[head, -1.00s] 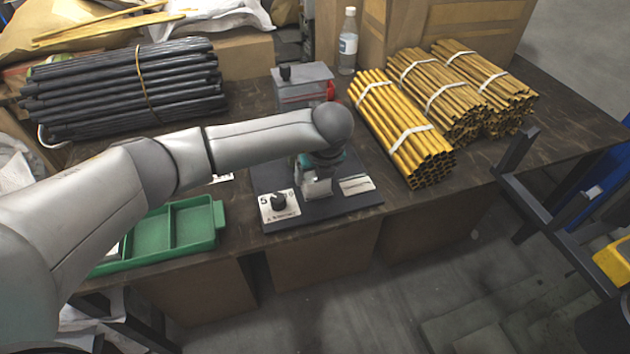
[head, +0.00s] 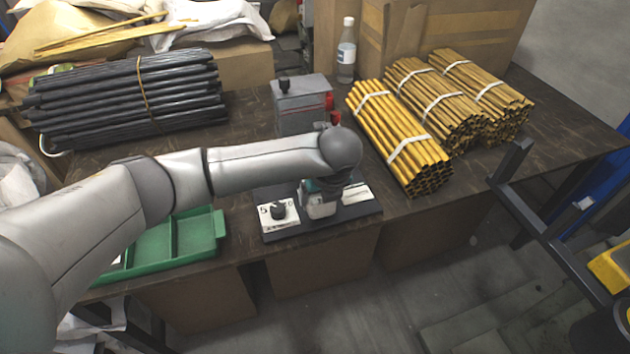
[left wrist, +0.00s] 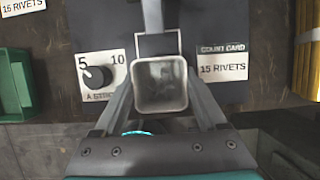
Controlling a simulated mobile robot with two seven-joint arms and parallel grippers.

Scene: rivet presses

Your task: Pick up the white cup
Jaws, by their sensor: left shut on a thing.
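The white cup (left wrist: 160,86) is a square, open-topped cup with a pale rim and a greyish inside. In the left wrist view it sits between the two fingers of my left gripper (left wrist: 163,100), which is shut on it. The inside shows no clear contents. In the head view my left gripper (head: 320,203) is over the front of the dark press base (head: 358,211), and my own arm hides part of the press behind it. I cannot tell whether the cup touches the base. My right gripper is not in view.
A dial plate (head: 279,215) is left of the gripper, and a count card (left wrist: 222,67) reading 15 rivets is to its right. A green tray (head: 219,223) stands left. Bundled yellow tubes (head: 400,140) lie right, dark tubes (head: 125,95) back left, and a bottle (head: 346,52) at the back.

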